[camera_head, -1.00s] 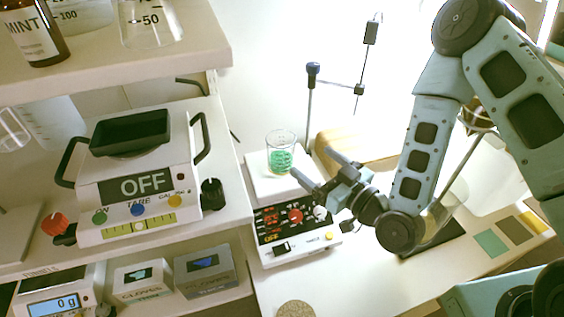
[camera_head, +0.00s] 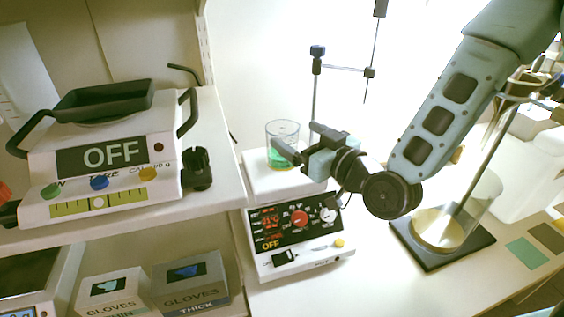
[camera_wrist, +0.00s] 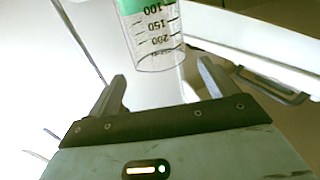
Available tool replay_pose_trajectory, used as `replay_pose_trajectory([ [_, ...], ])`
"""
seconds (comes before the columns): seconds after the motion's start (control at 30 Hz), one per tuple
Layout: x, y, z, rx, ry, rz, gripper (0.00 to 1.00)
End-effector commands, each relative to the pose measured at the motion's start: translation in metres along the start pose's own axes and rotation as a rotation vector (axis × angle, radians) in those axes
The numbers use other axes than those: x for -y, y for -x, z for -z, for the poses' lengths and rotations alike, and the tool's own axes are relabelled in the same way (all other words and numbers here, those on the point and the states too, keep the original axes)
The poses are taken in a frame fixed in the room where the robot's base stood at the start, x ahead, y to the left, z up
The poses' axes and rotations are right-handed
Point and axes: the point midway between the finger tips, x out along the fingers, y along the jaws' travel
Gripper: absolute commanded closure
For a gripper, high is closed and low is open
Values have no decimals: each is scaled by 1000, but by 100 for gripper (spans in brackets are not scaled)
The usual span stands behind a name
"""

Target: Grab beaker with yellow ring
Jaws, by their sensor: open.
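A clear glass beaker (camera_head: 281,133) with green contents stands upright on the white top of a hotplate stirrer (camera_head: 298,233). I see no yellow ring on it. My gripper (camera_head: 304,141) is open and empty beside the beaker, with its fingers pointing toward it and one finger overlapping its right side in the head view. In the wrist view the beaker (camera_wrist: 152,38) appears inverted, with volume marks and a green band. It lies ahead of my gripper (camera_wrist: 162,75), between the lines of the two fingers. I cannot tell whether a finger touches it.
A stand rod (camera_head: 316,85) with a clamp rises behind the beaker. A scale reading OFF (camera_head: 110,155) stands on the left shelf. Glove boxes (camera_head: 190,285) sit below it. A stand with a dark base (camera_head: 440,245) and a large glass vessel is at right.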

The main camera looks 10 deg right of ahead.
Motion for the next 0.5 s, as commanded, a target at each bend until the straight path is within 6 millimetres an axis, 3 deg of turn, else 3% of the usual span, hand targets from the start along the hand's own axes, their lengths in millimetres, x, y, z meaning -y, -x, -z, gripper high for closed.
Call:
replay_pose_trajectory([
  [0.37, 1, -29, 0, 2, -1, 1, 15],
  [0.5, 2, -49, -2, 1, -4, 0, 15],
])
